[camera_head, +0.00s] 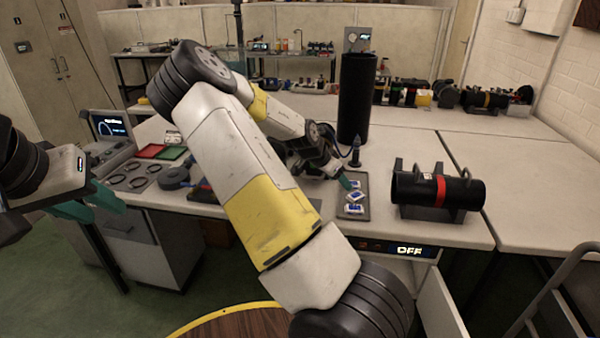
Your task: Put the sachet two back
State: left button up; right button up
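A small grey tray (362,214) lies on the bench, right of the picture's middle. Several blue-and-white sachets show on it: one at the far end (355,184), one in the middle (354,197) and one at the near end (354,209). I cannot tell which is sachet two. My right gripper (345,182) is at the tray's far left edge, beside the far sachet; only a bit of teal finger shows, so its opening and any hold are unclear. My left gripper (97,203) is open and empty at the left, in front of the bench.
A black cylinder with a red band (440,190) lies in a cradle right of the tray. A tall black cylinder (356,95) stands behind it. Red and green trays (150,151) and a monitor unit (108,128) are at the left. The bench's right side (540,190) is clear.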

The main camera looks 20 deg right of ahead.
jog(key=s+a+r+n+t+y, duration=0.1)
jog(key=s+a+r+n+y, duration=0.3)
jog(key=a, duration=0.6)
jog(key=s+a+r+n+y, duration=0.2)
jog(key=s+a+r+y, duration=0.25)
jog(key=a, duration=0.45)
jog(key=s+a+r+n+t, duration=0.1)
jog(key=s+a+r+n, duration=0.3)
jog(key=s+r, duration=0.4)
jog(key=s+a+r+n+t, duration=0.2)
jog(key=s+a+r+n, duration=0.2)
jog(key=s+r, duration=0.3)
jog(key=shift+s+r+n+t+y, duration=0.3)
jog(key=shift+s+r+n+y, duration=0.15)
jog(key=shift+s+n, duration=0.5)
jog(key=shift+a, duration=0.1)
